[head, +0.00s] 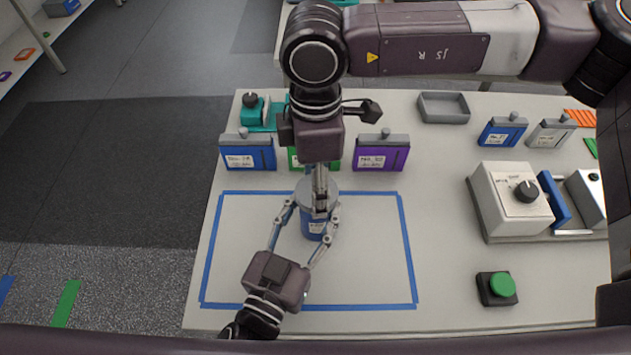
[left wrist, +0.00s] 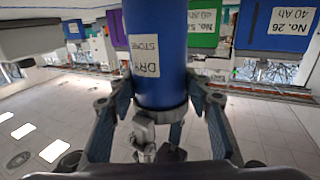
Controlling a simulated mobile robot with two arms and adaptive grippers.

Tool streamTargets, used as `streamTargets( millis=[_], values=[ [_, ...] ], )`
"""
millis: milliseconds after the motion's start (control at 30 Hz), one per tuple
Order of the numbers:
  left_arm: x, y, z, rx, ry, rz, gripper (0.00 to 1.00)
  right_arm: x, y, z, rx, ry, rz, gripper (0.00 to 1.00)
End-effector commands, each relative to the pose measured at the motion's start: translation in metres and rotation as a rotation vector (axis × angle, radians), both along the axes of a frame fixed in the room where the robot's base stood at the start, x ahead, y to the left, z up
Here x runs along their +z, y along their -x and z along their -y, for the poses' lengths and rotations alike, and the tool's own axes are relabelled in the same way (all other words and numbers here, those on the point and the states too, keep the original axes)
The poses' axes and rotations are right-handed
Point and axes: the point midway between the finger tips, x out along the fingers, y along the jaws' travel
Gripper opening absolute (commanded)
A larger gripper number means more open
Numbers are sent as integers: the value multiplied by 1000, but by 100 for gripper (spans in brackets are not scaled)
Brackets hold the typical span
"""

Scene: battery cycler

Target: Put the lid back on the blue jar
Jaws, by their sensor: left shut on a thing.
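The blue jar (head: 313,225) stands upright inside the blue tape outline on the table. It shows upside down in the left wrist view (left wrist: 156,40) with a "DRY STORE" label. The grey lid (head: 304,188) lies over the jar's mouth; I see no clear gap, but cannot tell if it is fully seated. My left gripper (head: 310,220) is shut on the jar's sides from the front. My right gripper (head: 320,207) points down at the lid's middle, its fingers edge-on to the head camera. Its fingers hide the lid's centre, so I cannot tell whether they grip it.
Blue (head: 249,155), green (head: 295,158) and purple (head: 382,155) battery blocks stand behind the outline. A white device with a black knob (head: 512,195) and a green button (head: 502,284) are at the right. A grey tray (head: 443,119) lies at the back. The outline is otherwise clear.

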Motion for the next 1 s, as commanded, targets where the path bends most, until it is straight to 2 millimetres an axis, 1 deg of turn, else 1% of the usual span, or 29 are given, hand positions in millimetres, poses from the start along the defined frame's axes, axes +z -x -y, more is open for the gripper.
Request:
streamTargets(
  millis=[33,167,500,667,800,900,1000],
  values=[
    [0,0,0,0,0,-1,0,1,0,0,0,0,1,57],
    [0,0,0,0,0,-1,0,0,0,0,1,0,1,71],
    [0,0,0,0,0,-1,0,3,0,0,2,0,1,71],
    [0,0,0,0,0,-1,0,19,-1,0,1,-1,3,71],
    [0,0,0,0,0,-1,0,38,-1,0,1,-1,3,71],
    [0,0,0,0,0,-1,0,45,0,0,2,-1,1,71],
    [0,0,0,0,0,-1,0,46,0,0,2,0,0,71]
  ],
)
